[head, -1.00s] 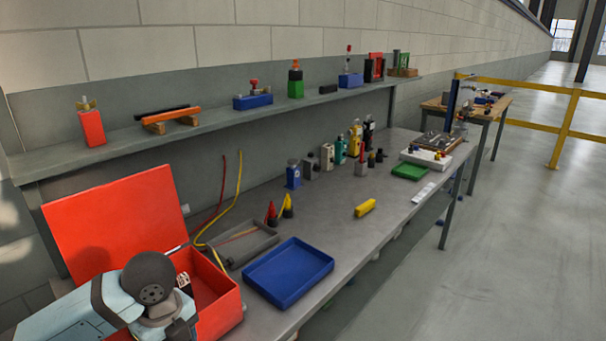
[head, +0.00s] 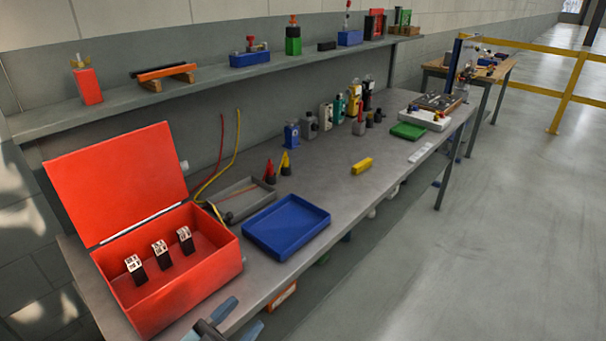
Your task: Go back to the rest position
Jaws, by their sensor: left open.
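My left gripper (head: 232,322) shows at the bottom edge of the head view, beside the bench's front edge. Its two blue-grey fingers are apart with nothing between them. The rest of my left arm is out of the frame. My right gripper is not in view. The open red box (head: 196,293) stands on the near end of the grey bench (head: 318,200), its lid tilted back. Several small black-and-silver parts (head: 161,253) stand inside it. My left gripper is outside the box, to the right of its front corner.
A blue tray (head: 287,226) and a grey tray (head: 240,199) lie beyond the box. A shelf (head: 215,88) runs above the bench. The floor (head: 480,240) to the right is clear up to the yellow railing (head: 565,95).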

